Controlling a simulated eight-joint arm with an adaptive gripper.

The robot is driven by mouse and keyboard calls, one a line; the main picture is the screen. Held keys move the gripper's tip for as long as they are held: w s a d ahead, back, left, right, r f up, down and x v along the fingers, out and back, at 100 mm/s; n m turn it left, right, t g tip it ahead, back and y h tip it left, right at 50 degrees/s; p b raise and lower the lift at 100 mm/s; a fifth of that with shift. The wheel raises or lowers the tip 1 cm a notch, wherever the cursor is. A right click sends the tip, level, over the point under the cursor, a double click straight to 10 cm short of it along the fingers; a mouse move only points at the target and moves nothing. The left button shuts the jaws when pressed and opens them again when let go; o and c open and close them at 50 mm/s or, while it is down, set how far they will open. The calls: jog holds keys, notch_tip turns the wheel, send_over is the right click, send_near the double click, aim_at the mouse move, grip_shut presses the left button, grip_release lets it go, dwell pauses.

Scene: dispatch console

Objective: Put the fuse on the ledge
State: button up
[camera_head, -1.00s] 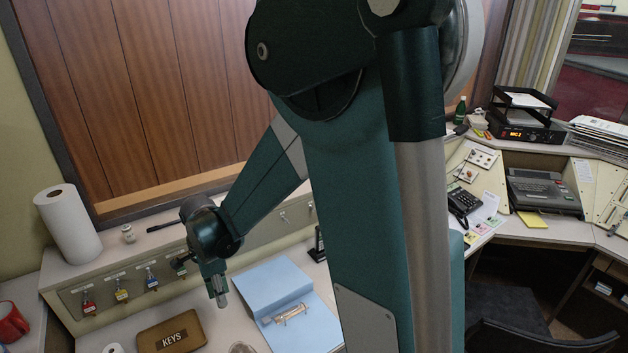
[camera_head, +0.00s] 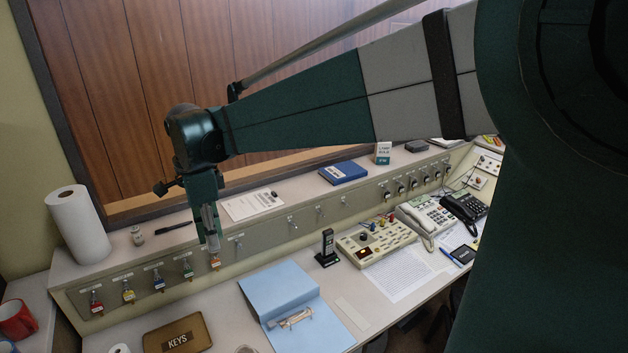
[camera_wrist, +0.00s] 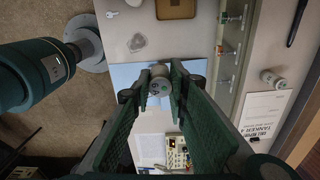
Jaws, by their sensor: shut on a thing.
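My gripper (camera_head: 210,236) points down in front of the ledge (camera_head: 300,190), over the key-hook panel in the head view. In the wrist view my gripper (camera_wrist: 160,88) is shut on the fuse (camera_wrist: 160,80), a short pale grey cylinder with a greenish mark on its end. The fuse is held at the fingertips, above the desk and blue binder. In the head view the fuse is mostly hidden by the fingers. The ledge (camera_wrist: 283,45) runs along the right side of the wrist view.
Keys hang on the panel below. Bare ledge shows between these things.

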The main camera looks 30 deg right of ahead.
jog(key=r, duration=0.4)
jog(key=shift+w+d+r, duration=0.15)
jog(key=shift+w, duration=0.05)
jog(key=w+d+r+p, duration=0.3)
jog(key=w+d+p, duration=0.5)
jog(key=w+d, duration=1.1)
jog(key=w+d+f+p, duration=0.25)
jog(key=w+d, duration=0.25)
jog(key=d, duration=0.6)
jog(key=w+d+f+p, duration=0.1)
jog(key=w+d+p, duration=0.4)
jog(key=d, duration=0.5)
jog(key=shift+m, duration=0.4)
jog(key=f, duration=0.1)
jog(key=f+b, duration=0.1)
jog(key=f, duration=0.1)
jog(key=w+f, duration=0.1)
jog(key=f, duration=0.1)
jog(key=shift+d, duration=0.3)
jog(key=shift+f, duration=3.05)
jog(key=shift+f, duration=0.1)
